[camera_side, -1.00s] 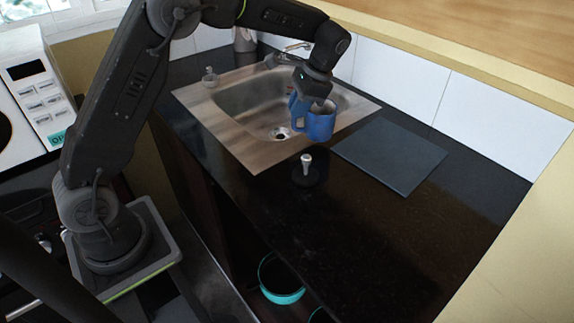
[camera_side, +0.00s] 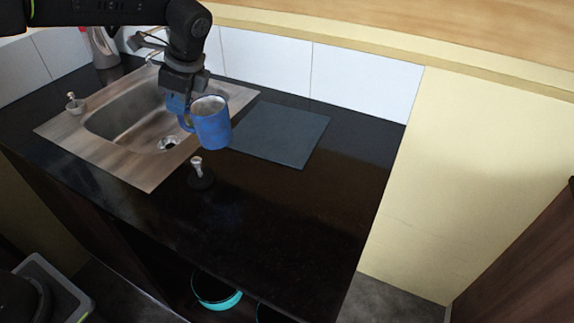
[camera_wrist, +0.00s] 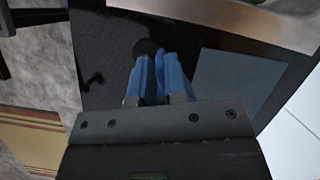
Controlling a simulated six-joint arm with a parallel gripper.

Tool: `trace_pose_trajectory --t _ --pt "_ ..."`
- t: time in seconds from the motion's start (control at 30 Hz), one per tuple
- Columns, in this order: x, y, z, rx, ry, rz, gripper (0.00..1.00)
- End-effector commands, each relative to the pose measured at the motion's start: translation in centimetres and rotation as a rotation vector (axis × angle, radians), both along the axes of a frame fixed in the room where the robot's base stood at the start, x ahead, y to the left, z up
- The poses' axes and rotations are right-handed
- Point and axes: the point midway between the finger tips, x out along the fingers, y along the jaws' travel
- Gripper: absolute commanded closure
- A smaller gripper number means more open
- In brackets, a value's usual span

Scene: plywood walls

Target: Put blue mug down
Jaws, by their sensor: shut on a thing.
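The blue mug (camera_side: 212,124) hangs in the air in the side view, roughly upright, its pale inside showing and its handle on the left. It appears in front of the sink's right rim and the board's left corner. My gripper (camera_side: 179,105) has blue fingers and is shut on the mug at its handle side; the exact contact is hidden.
The black counter (camera_side: 285,205) has free room at front and right. A dark flat board (camera_side: 285,135) lies right of the sink (camera_side: 125,122). A small silver-topped knob on a black disc (camera_side: 199,172) stands in front of the mug. A teal pot (camera_side: 215,292) sits below the counter.

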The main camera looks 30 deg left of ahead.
Motion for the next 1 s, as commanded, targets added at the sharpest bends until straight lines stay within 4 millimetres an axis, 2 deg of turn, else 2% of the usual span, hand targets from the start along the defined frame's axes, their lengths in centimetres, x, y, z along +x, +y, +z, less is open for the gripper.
trace_pose_trajectory --t 0.13,0.33,0.47,0.8,1.0 --pt "-0.3 -1.2 1.7 0.012 0.013 -0.225 1.00" --pt "-0.3 -2.3 2.1 0.024 0.030 -0.357 1.00" --pt "0.0 -4.4 0.9 0.024 0.034 -0.369 1.00" --pt "1.1 -11.4 -3.4 0.024 0.033 -0.363 1.00" --pt "1.5 -13.2 -4.5 0.024 0.030 -0.359 1.00"
